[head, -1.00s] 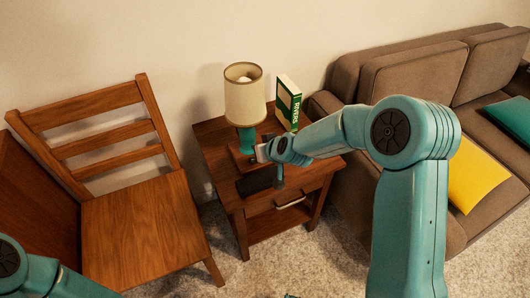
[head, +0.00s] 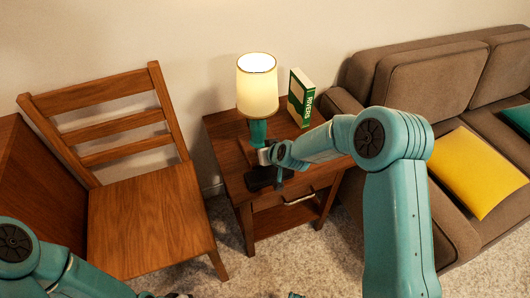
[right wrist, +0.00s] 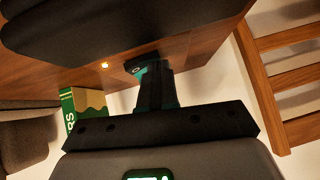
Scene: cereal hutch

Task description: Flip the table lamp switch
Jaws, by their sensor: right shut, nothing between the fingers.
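The table lamp (head: 257,90) stands on the wooden side table with its cream shade glowing; its teal stem (head: 258,132) shows below the shade. My right gripper (head: 264,157) is just in front of the stem, low over the tabletop. In the right wrist view its fingers (right wrist: 145,70) are shut together with nothing between them. A small orange-lit spot (right wrist: 104,65) shows beside the fingertips; I cannot tell whether it is the switch. Contact with the lamp cannot be made out.
A wooden chair (head: 150,220) is to the left, and a brown sofa (head: 415,85) with a yellow cushion (head: 475,172) to the right.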

